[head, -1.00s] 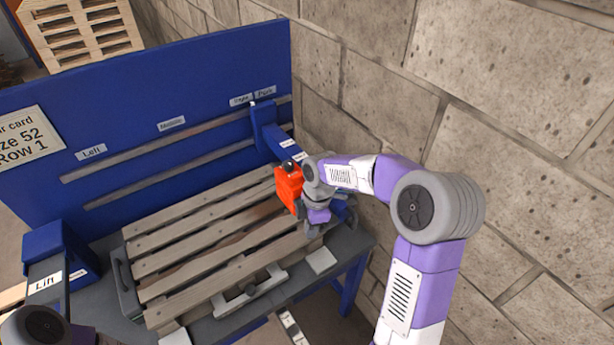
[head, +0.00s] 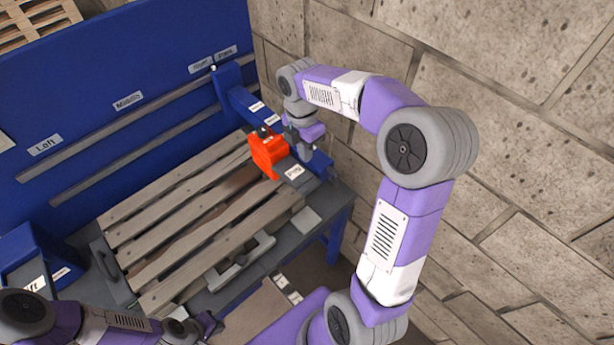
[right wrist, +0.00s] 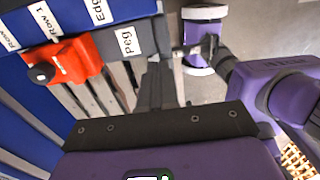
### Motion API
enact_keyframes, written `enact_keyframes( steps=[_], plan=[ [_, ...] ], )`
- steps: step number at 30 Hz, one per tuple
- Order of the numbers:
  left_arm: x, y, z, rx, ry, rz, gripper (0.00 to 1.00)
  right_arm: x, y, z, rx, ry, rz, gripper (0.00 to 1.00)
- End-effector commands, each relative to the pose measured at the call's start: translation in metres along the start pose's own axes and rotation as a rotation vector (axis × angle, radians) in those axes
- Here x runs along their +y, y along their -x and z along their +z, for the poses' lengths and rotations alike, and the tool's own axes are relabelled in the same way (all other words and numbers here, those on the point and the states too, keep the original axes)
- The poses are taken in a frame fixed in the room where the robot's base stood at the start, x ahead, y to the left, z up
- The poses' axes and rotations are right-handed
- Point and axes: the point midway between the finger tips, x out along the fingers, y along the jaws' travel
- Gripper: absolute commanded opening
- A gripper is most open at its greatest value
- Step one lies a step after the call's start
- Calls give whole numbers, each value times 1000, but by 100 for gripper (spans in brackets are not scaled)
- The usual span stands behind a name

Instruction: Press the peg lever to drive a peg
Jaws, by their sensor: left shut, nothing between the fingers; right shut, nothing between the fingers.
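The grey peg lever, a block with a white "Peg" label, shows in the head view (head: 299,180) on the right of the red tool head (head: 267,155). The lever also shows in the right wrist view (right wrist: 148,37). My right gripper (head: 303,152) is shut and empty, pointing down just above and behind the lever. In the right wrist view its fingertips (right wrist: 165,62) appear close beside the lever's end; I cannot tell whether they touch. My left gripper (head: 212,322) is shut and empty at the bottom, in front of the bench.
A wooden slatted pallet (head: 190,225) lies on the grey bench below the red head. A blue gantry arm (head: 247,105) and blue back panel (head: 110,85) stand behind. A block wall (head: 450,60) rises close on the right. A blue box (head: 35,255) stands at left.

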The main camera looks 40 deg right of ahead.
Motion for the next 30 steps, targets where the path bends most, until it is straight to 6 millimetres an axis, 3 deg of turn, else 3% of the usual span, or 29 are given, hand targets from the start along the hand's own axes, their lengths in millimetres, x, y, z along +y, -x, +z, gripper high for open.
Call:
enact_keyframes(
  steps=[6,15,30],
  plan=[
    [-2,-5,0,0,0,0,0,-1,-51,0,2,0,-6,0],
    [-3,-7,0,0,0,0,0,0,-96,0,1,0,-2,0],
    [-3,-8,0,0,0,0,0,0,-105,0,1,-1,1,0]
  ],
)
